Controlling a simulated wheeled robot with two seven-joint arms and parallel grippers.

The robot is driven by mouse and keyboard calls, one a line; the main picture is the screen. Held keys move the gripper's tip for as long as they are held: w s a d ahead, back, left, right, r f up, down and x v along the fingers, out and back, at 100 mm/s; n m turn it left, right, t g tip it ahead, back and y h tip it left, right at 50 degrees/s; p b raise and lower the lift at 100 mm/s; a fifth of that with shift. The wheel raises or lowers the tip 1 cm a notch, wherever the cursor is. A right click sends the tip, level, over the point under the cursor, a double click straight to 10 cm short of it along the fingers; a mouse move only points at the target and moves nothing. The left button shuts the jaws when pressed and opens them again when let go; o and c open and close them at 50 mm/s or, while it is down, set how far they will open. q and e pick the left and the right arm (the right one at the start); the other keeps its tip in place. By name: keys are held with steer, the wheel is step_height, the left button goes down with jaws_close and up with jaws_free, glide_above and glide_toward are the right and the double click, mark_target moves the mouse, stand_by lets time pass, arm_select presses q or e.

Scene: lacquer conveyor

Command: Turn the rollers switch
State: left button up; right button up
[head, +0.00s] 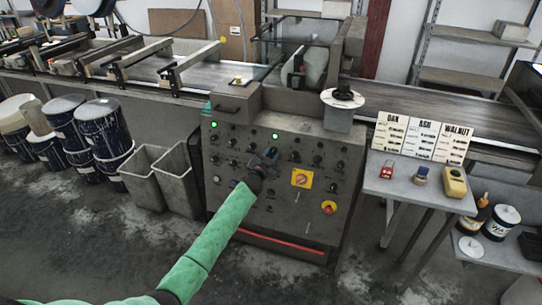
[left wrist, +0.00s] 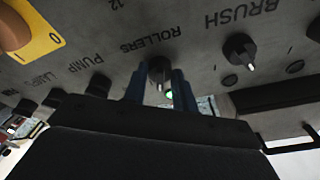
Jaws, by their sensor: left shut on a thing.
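The grey control panel (head: 225,150) stands in the middle of the head view, with rows of black knobs. In the left wrist view the rollers switch (left wrist: 159,68) is a black knob by the printed word ROLLERS. My left gripper (head: 268,157) is at the panel front and covers part of the knob row in the head view. In the left wrist view the two blue fingers of the left gripper (left wrist: 160,88) stand on either side of the rollers switch, shut on it. My right gripper is in neither view.
The brush knob (left wrist: 240,50) and pump knob (left wrist: 97,85) flank the switch. A yellow plate with an orange switch (head: 301,179) and a red button (head: 328,208) are close by. Grey bins (head: 175,185) stand left, a side table (head: 420,190) right.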

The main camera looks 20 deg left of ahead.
arm_select(q)
steer(key=m+h, duration=0.1)
steer(key=m, duration=0.1)
steer(key=shift+m, duration=0.4)
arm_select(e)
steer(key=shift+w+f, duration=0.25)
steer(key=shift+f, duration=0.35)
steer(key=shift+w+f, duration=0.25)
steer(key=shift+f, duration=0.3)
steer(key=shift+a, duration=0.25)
arm_select(q)
steer(key=o, duration=1)
steer(key=shift+c, duration=0.2)
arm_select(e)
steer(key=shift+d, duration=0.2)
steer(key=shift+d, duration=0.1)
arm_select(q)
steer(key=shift+s+a, duration=0.1)
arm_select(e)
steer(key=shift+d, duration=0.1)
